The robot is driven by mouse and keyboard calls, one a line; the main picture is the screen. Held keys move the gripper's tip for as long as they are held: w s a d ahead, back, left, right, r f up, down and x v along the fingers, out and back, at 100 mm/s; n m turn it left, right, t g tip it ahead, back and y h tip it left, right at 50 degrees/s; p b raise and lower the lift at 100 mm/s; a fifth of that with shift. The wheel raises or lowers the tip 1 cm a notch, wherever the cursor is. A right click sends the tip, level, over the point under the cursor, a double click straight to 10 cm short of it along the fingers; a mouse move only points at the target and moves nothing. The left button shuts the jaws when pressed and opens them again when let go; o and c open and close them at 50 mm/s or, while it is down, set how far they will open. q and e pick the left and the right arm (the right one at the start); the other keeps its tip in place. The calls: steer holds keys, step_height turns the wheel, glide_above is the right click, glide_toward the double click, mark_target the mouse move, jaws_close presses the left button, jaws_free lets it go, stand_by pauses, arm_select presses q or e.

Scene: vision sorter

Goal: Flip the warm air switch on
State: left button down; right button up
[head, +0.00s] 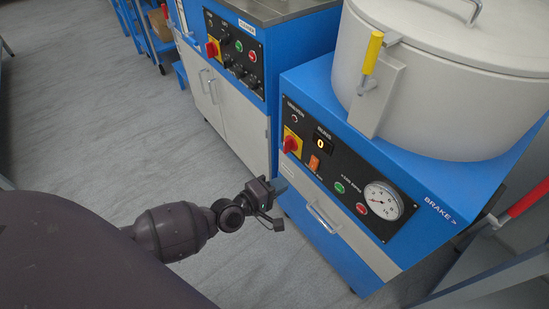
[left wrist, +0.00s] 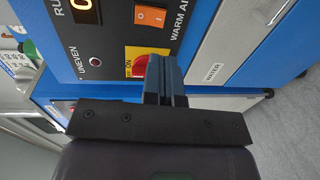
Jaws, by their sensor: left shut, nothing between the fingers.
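The warm air switch is an orange rocker (head: 314,163) on the black front panel of the blue machine, below the lit number display. It also shows in the left wrist view (left wrist: 151,16), at the top, beside the "WARM AIR" label; which way it is tipped is too small to tell. My left gripper (head: 281,187) is shut and empty, in front of the machine, lower left of the switch and apart from it. In the left wrist view its closed fingers (left wrist: 165,70) overlap the edge of the red knob, with the switch beyond their tips. My right gripper is not in view.
A red knob on a yellow plate (head: 291,143) sits left of the switch. Green (head: 339,187) and red (head: 362,208) buttons and a round gauge (head: 383,201) lie to its right. A drawer handle (head: 323,218) sticks out below. The floor at left is clear.

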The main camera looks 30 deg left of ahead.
mark_target(312, 167)
arm_select(q)
steer(key=b+x, duration=0.1)
steer(key=x, duration=0.7)
steer(key=shift+w+d+f, duration=0.15)
steer(key=shift+w, duration=0.2)
steer(key=shift+w+d, duration=0.1)
steer(key=shift+w, duration=0.2)
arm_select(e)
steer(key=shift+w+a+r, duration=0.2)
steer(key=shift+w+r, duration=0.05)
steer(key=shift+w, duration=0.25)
